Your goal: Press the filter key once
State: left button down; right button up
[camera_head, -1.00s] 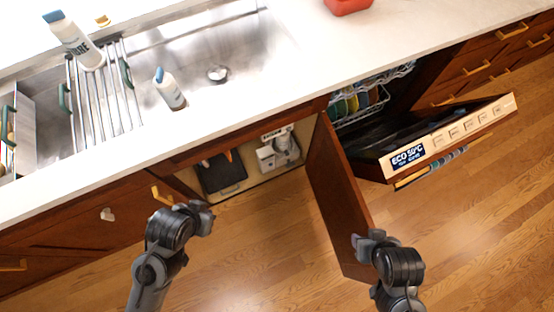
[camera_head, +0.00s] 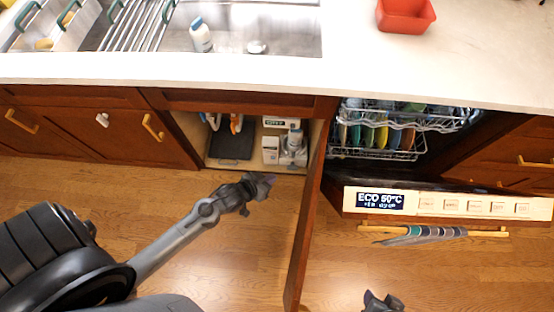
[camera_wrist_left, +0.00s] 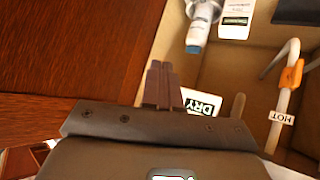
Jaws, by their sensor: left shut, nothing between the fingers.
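The dishwasher's cream control panel (camera_head: 450,202) stands on the open door at the right. It has a dark display (camera_head: 380,201) reading ECO 50°C and a row of pale keys (camera_head: 475,206). The key labels are too small to read, so I cannot tell which is the filter key. My left gripper (camera_head: 266,182) is in front of the open sink cabinet, left of its open door and apart from the panel. Its fingers are shut and empty in the left wrist view (camera_wrist_left: 162,84). My right gripper (camera_head: 382,300) shows only partly at the bottom edge, below the panel.
The open cabinet door (camera_head: 305,220) stands between my left gripper and the dishwasher. White equipment (camera_head: 290,147) and pipes are inside the cabinet. A towel (camera_head: 425,235) hangs on the dishwasher handle. A red container (camera_head: 405,15) sits on the counter.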

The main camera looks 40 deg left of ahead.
aim_at(273, 158)
pick_arm(q)
jog(key=w+a+f+n+t+b, duration=0.1)
jog(key=w+a+f+b, duration=0.1)
jog(key=f+b, duration=0.5)
jog(key=w+a+f+n+t+b, duration=0.1)
jog(key=f+b, duration=0.6)
jog(key=f, duration=0.8)
jog(key=w+a+f+n+t+b, duration=0.1)
jog(key=w+a+f+t+b, duration=0.1)
jog(key=f+b, duration=0.6)
notch_tip(273, 158, down, 3)
jog(key=shift+w+a+f+h, duration=0.1)
jog(key=shift+w+a+h, duration=0.3)
jog(key=shift+w+a, duration=0.5)
jog(key=shift+s+a, duration=0.15)
jog(key=w+a+b, duration=0.3)
jog(key=w+a, duration=0.1)
jog(key=w, duration=0.3)
jog(key=shift+w+a+b, duration=0.2)
jog(key=shift+a+b, duration=0.1)
jog(key=shift+a, duration=0.1)
